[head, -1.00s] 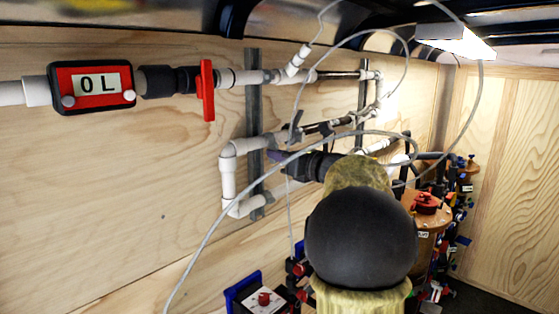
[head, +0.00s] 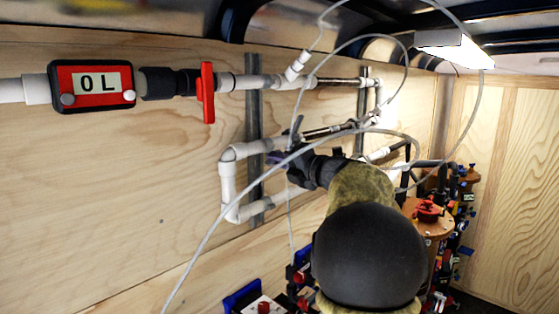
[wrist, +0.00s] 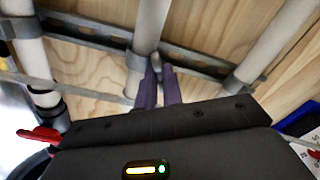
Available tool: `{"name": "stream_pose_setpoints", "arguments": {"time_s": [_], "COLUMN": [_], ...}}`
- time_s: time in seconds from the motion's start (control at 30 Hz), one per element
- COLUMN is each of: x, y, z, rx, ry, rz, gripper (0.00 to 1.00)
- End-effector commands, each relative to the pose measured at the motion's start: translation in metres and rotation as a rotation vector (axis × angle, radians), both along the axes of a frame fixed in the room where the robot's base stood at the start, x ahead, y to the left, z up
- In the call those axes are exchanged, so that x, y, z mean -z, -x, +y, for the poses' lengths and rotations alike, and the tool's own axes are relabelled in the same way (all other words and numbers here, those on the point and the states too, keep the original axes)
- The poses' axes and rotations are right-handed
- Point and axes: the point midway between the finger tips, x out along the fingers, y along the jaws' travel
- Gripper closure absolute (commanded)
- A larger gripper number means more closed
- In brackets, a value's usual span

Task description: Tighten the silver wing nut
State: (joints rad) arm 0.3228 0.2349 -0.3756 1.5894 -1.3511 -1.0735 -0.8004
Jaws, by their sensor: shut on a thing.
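My gripper (wrist: 159,72) has two purple fingers, close together, at a pipe and a grey metal strut in the wrist view. A small silver-grey piece (wrist: 156,62) shows between the fingertips, and the fingers are shut on it; it appears to be the silver wing nut, though its wings are not clear. In the head view the gripper (head: 274,158) reaches the lower white pipe run beside the vertical strut. The wing nut cannot be made out there, and my dark arm covers part of the area.
White pipes (head: 228,180) run along the plywood wall (head: 120,190). A red-handled valve (head: 207,92) and red meter (head: 92,87) are on the upper pipe at left. A loose grey hose (head: 215,240) crosses before my arm. Coloured fittings crowd the lower right.

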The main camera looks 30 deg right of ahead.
Motion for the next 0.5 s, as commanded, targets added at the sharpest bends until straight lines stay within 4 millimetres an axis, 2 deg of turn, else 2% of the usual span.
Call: {"name": "stream_pose_setpoints", "arguments": {"time_s": [0.3,0.5], "x": [-0.0008,-0.0001], "y": [-0.0002,-0.0002], "z": [0.0002,0.0001], "rx": [0.000,0.000], "ry": [-0.259,-0.369], "rz": [0.095,0.135], "gripper": [1.00,1.00]}}
